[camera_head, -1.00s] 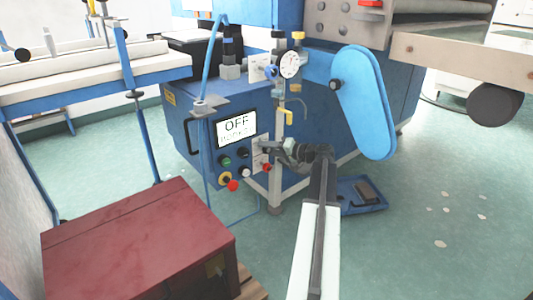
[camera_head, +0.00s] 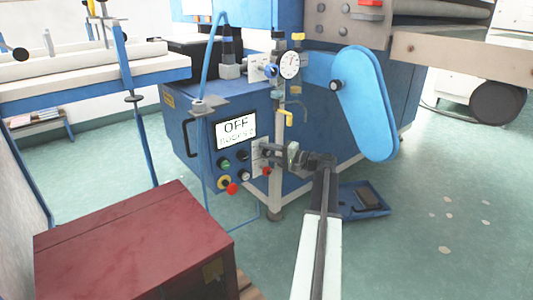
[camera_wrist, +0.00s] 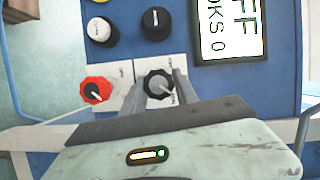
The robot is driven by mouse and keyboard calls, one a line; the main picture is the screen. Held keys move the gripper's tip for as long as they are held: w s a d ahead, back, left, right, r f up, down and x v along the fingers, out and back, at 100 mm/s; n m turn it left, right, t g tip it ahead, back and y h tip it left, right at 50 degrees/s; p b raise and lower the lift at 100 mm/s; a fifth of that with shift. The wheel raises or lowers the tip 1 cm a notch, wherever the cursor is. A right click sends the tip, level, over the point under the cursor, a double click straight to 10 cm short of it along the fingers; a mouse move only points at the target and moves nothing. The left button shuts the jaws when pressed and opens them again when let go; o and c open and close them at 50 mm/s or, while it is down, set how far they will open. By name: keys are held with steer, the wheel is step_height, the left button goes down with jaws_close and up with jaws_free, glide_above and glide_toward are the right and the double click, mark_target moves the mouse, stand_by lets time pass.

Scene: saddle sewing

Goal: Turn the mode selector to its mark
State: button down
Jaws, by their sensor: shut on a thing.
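The mode selector appears to be the black knob (camera_wrist: 158,82) with a pale pointer on a white label plate. In the wrist view its pointer slants to the lower right; the plate's small lettering is unreadable. My gripper (camera_wrist: 159,96) has its two fingers on either side of this knob and is shut on it. The panel display (camera_head: 236,129) reads OFF above a smaller, blurred line.
A red knob (camera_wrist: 96,91) sits on the neighbouring plate, close to my gripper. A green button (camera_head: 226,163), black knobs and a red stop button (camera_head: 232,188) are on the panel. A yellow-handled valve (camera_head: 289,118) hangs above my arm. A dark red box (camera_head: 130,240) stands in front.

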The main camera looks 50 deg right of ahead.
steer(key=c, duration=0.9)
jaws_free()
steer(key=shift+c, duration=0.2)
steer(key=v, duration=0.7)
steer(key=shift+s, duration=0.4)
steer(key=shift+d, duration=0.15)
